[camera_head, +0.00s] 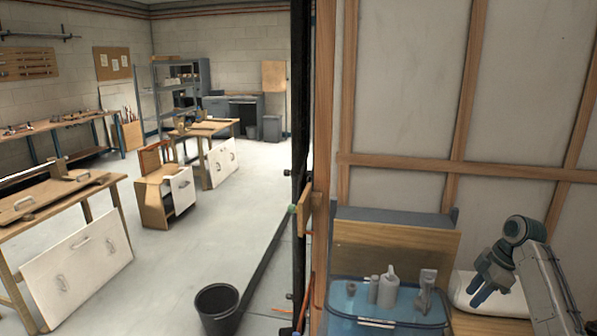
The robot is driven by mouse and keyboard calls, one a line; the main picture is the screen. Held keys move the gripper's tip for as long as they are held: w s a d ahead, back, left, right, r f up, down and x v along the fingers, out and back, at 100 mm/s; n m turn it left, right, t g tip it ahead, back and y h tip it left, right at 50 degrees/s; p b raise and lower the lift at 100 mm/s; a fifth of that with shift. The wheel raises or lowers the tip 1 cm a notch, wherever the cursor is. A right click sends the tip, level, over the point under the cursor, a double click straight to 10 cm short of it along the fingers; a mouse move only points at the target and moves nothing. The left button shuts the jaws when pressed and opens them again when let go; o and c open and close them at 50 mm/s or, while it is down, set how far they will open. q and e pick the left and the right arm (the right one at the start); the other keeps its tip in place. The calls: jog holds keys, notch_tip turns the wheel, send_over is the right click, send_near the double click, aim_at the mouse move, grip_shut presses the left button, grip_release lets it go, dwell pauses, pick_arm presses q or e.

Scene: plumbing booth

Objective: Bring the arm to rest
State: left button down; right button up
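My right arm comes in at the lower right. Its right gripper (487,293) hangs tilted downward to the left, above the white object at the bench's right end. It is small and dark here, and I cannot tell how far apart its fingers are. I see nothing clearly held in it. My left arm and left gripper are not in view.
A blue translucent tray (343,316) sits on the bench at lower right, with grey bottles and fittings (387,288) in it. A wooden board (395,247) stands behind it. A stud wall (405,80) closes the back. A black bucket (217,308) stands on open floor.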

jog(key=s+a+f+m+h, duration=0.1)
jog(key=s+a+f+m, duration=0.2)
jog(key=s+a+f, duration=0.45)
jog(key=s+a+f+m+h, duration=0.2)
jog(key=s+a+f, duration=0.3)
jog(key=s+f, duration=0.55)
jog(key=s+a+r+m+t+h, duration=0.1)
jog(key=s+a+m, duration=0.25)
jog(key=s, duration=0.75)
jog(key=s+a+m+t+h, duration=0.1)
jog(key=s+a+m, duration=0.3)
jog(key=s, duration=0.7)
jog(key=d+f+m+g, duration=0.1)
jog(key=d+f, duration=0.1)
jog(key=f, duration=1.4)
jog(key=d+f, duration=0.2)
jog(key=f, duration=1.4)
jog(key=s+d+f+g, duration=0.1)
jog(key=s+f, duration=1.6)
jog(key=s, duration=0.1)
jog(key=shift+s+d+f+y, duration=0.15)
jog(key=shift+s+f+y, duration=0.15)
jog(key=shift+s, duration=0.1)
